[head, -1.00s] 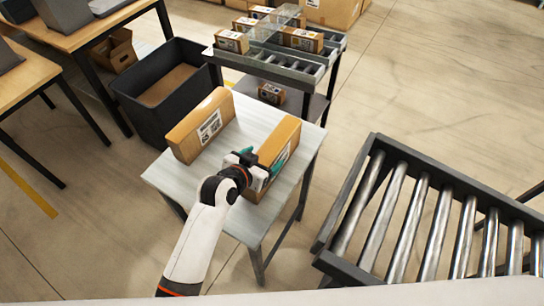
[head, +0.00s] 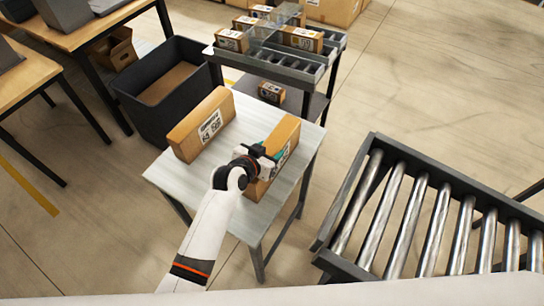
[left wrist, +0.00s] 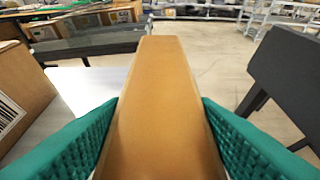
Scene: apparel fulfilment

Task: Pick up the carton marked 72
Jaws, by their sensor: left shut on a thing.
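Two brown cartons stand on the small grey table (head: 222,182). My left gripper (head: 266,156) is shut on the right carton (head: 287,133), gripping it from above near its middle. In the left wrist view the green finger pads (left wrist: 160,120) press on both sides of this carton (left wrist: 162,75), and its plain brown top runs away from me. Its label is partly covered by the gripper in the head view and I cannot read its number. The left carton (head: 190,137) stands apart, with a white label too small to read surely. My right gripper is not in view.
A roller conveyor (head: 345,190) stands at the right, with floor between it and the table. A black bin (head: 130,95) is behind the table at left. A rack (head: 315,70) with several small cartons stands behind. Wooden desks (head: 95,32) are at far left.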

